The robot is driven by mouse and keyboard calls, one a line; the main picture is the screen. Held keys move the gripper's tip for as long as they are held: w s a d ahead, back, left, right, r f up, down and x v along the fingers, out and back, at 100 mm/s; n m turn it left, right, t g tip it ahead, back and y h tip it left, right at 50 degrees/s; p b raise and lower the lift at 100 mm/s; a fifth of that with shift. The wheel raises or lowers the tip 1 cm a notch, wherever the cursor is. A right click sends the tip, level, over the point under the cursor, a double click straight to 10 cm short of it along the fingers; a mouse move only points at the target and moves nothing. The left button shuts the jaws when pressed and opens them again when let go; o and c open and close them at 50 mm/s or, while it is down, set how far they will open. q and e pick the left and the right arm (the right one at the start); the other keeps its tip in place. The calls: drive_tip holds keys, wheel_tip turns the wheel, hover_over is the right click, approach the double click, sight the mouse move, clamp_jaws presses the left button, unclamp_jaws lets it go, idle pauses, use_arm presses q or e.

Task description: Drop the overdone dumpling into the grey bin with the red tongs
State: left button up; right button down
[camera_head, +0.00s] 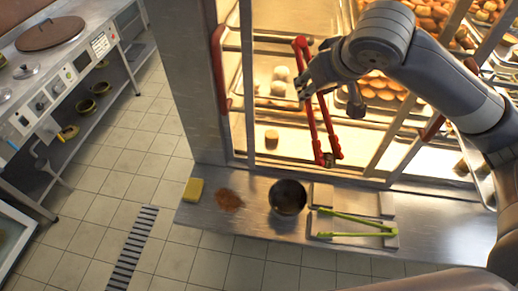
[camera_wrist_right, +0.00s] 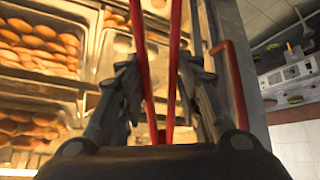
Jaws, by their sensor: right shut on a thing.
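My right gripper (camera_head: 306,88) is shut on the red tongs (camera_head: 313,125) inside the lit display case. The tongs also show in the right wrist view (camera_wrist_right: 174,60), as two red bars between the fingers. In the head view, one end of the tongs points down over the case's front edge, and the other reaches up past the gripper. I cannot tell whether anything is between the tips. A round dark grey container (camera_head: 288,197), perhaps the bin, stands on the steel ledge below the case. Pale dumplings (camera_head: 280,74) lie inside the case. No overdone dumpling can be made out clearly. My left gripper is not in view.
A small tan piece (camera_head: 271,138) is inside the case. Metal posts frame the case.

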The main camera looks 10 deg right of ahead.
drive_tip(key=w+a+f+n+g+y+p, duration=0.1)
drive_tip(key=a+f+n, duration=0.3)
drive_tip(key=f, duration=0.8)
drive_tip(key=w+a+f+n+g+y+p, duration=0.2)
drive_tip(key=a+f+n, duration=0.3)
drive_tip(key=f, duration=0.8)
drive_tip(key=shift+w+a+f+y, duration=0.15)
drive_tip(key=shift+a+y, duration=0.75)
drive_tip(key=shift+a, duration=0.1)
wheel_tip(320, 180, down, 9)
drive_tip(key=b, duration=0.9)
drive_tip(key=c, duration=1.5)
unclamp_jaws()
